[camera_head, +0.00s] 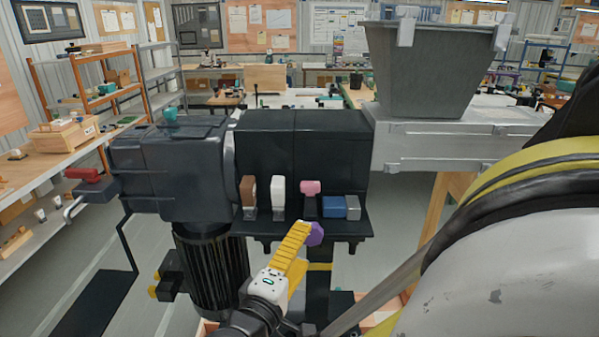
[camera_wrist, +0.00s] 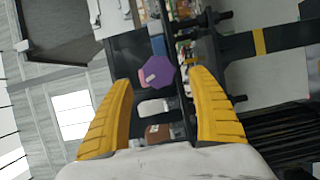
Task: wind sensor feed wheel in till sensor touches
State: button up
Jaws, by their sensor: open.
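The screw feeder has a dark gearbox (camera_head: 168,165), a black housing (camera_head: 300,150) and a grey hopper (camera_head: 435,75). A purple many-sided knob (camera_head: 315,234), possibly the feed wheel, sits in front of the feeder's ledge; it also shows in the wrist view (camera_wrist: 158,73). My gripper (camera_head: 302,243) is close to the knob, with yellow fingers spread. In the wrist view my gripper (camera_wrist: 163,78) is open, and the knob appears in the gap near the fingertips. I cannot tell whether a finger touches it. The sensor and any gap to it cannot be made out.
Brown (camera_head: 248,192), white (camera_head: 278,190), pink (camera_head: 311,188) and blue (camera_head: 333,207) parts stand along the black ledge (camera_head: 290,226). A ribbed black motor (camera_head: 212,270) hangs below the gearbox. A red-handled lever (camera_head: 85,175) sticks out at left.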

aim_at(308, 237)
jog(key=b+x, duration=0.1)
jog(key=x, duration=0.4)
jog(key=shift+d, duration=0.1)
jog(key=shift+c, duration=0.3)
jog(key=c, duration=1.1)
jog(key=shift+c, duration=0.2)
jog(key=shift+m+p, duration=0.3)
